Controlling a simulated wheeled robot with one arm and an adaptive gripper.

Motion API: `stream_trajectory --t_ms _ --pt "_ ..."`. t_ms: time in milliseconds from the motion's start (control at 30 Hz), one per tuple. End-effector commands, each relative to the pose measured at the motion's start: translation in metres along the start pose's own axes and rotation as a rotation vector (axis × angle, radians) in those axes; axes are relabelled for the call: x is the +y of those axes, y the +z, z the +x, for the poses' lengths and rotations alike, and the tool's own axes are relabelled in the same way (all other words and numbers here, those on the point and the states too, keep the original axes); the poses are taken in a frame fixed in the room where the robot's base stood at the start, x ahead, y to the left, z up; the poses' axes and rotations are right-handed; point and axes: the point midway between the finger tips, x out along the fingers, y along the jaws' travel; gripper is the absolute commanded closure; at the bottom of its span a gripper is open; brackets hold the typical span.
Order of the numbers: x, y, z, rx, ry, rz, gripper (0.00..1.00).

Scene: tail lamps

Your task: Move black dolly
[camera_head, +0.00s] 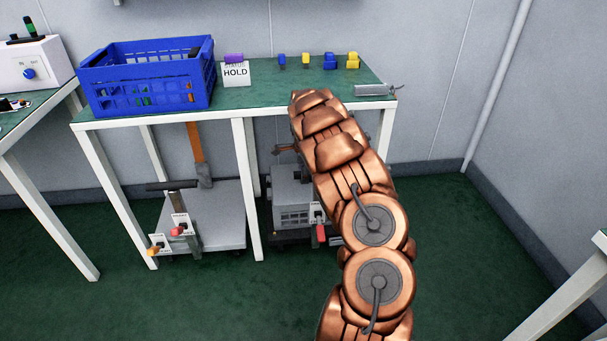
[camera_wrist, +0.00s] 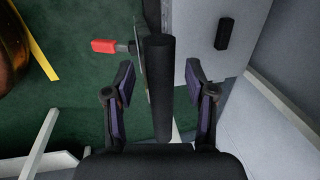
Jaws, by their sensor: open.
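A dark, low dolly (camera_head: 283,238) stands under the right half of the green-topped table, with a grey box (camera_head: 291,196) on it. My copper arm hides much of both. In the wrist view, a black bar (camera_wrist: 162,95), which looks like a dolly handle, runs between the two fingers of my gripper (camera_wrist: 160,80). The gripper is open, with a gap on each side of the bar. A red-tipped lever (camera_wrist: 104,46) is beside the bar, and a grey box surface with a black grip (camera_wrist: 222,30) is to the right.
A second, light grey dolly (camera_head: 218,215) with a black handle (camera_head: 172,186) stands under the left half of the table (camera_head: 250,103). White table legs (camera_head: 246,190) stand between the dollies. A blue crate (camera_head: 148,82) and HOLD sign (camera_head: 236,73) sit on top.

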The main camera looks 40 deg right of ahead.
Motion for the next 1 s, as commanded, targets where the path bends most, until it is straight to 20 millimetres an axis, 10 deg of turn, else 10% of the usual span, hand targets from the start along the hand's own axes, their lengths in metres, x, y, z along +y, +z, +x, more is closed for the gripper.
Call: stream_trajectory --t_ms 333,867,1000 --pt "-0.0001 0.0004 0.0037 0.000 0.000 -0.001 0.44" --pt "-0.0001 0.0004 0.0033 0.000 0.000 -0.001 1.00" --pt "0.0001 0.0004 0.0034 0.000 0.000 -0.001 1.00"
